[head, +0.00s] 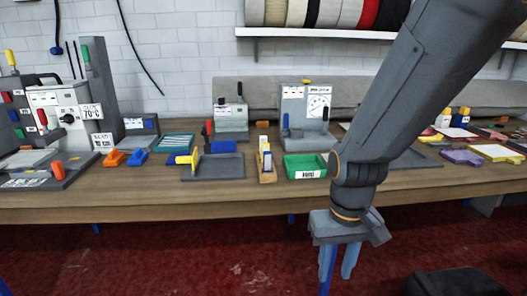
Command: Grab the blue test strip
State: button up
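I cannot tell for sure which thing is the blue test strip. Small blue pieces on the workbench (400,178) include a blue clip (137,158) at the left, a blue block (222,146) on a grey tray and a blue-and-yellow piece (180,159) beside it. A narrow tan holder (267,177) at the centre has thin upright pieces in it, too small to make out. My gripper (339,262) hangs in front of the bench's front edge, pointing down. Its two bluish fingers stand apart, with nothing seen between them.
A green labelled bin (305,166) stands right of the holder, close to my arm. A grey device with a dial (307,112) stands behind it. A machine with a 70°C sign (62,112) is at the left. Orange clips (113,158) lie nearby. Thread or binding rolls (327,13) line a shelf above.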

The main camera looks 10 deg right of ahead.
aim_at(267, 156)
jog(key=u, duration=0.2)
jog(key=i, duration=0.45)
jog(key=u, duration=0.6)
jog(key=i, duration=0.7)
jog(key=u, duration=0.25)
